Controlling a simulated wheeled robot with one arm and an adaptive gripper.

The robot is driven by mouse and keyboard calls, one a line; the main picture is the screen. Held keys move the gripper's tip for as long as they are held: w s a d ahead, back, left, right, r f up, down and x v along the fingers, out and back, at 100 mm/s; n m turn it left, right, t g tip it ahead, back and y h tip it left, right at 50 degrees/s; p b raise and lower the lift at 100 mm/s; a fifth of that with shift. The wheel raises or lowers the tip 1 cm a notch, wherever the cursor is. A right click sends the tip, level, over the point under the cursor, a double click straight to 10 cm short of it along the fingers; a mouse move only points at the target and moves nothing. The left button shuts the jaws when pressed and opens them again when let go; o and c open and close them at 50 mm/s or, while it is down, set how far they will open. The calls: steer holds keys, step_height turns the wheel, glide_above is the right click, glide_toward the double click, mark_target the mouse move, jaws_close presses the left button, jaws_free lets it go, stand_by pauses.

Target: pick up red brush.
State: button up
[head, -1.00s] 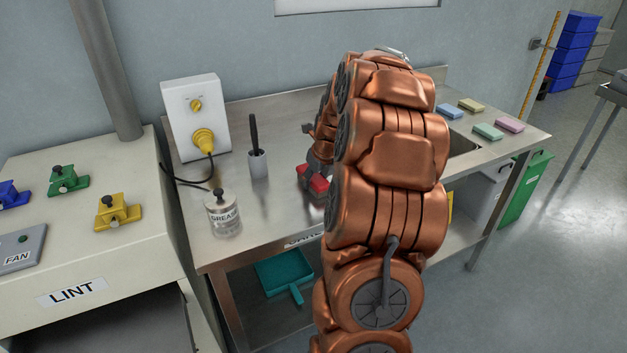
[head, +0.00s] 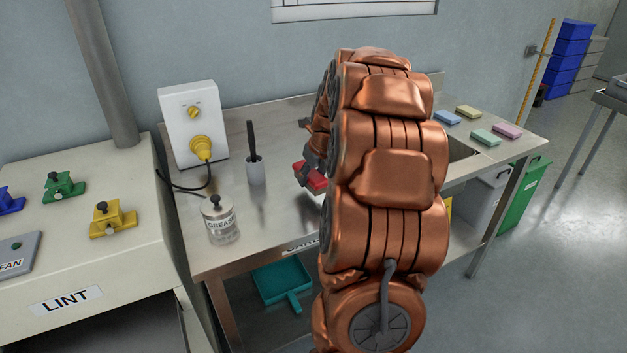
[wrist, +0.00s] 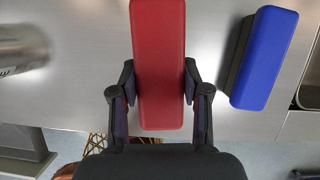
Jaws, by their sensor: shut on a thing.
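The red brush (wrist: 159,60) is a long block between my gripper's (wrist: 159,88) two dark fingers in the wrist view. The fingers press on its two long sides. In the head view the red brush (head: 314,176) shows just left of my copper arm, at my gripper (head: 308,172), seemingly a little above the steel bench. Part of the brush and most of the gripper are hidden by the arm there.
A blue brush (wrist: 264,58) lies just right of the red one in the wrist view. On the steel bench (head: 275,215) stand a grease jar (head: 220,222), a black-handled brush in a white holder (head: 255,168) and a white box with a yellow plug (head: 192,125). Several coloured sponges (head: 486,137) lie by the sink.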

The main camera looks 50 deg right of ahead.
steer(key=s+a, duration=0.3)
steer(key=a, duration=0.1)
steer(key=s+a+r+b, duration=0.1)
steer(key=s+a, duration=0.2)
steer(key=a, duration=0.1)
steer(key=s+a+b, duration=0.1)
steer(key=s+a, duration=0.2)
steer(key=a, duration=0.1)
steer(key=shift+a+r, duration=0.2)
steer(key=o, duration=0.5)
steer(key=c, duration=0.3)
steer(key=shift+c, duration=0.2)
steer(key=shift+s, duration=0.1)
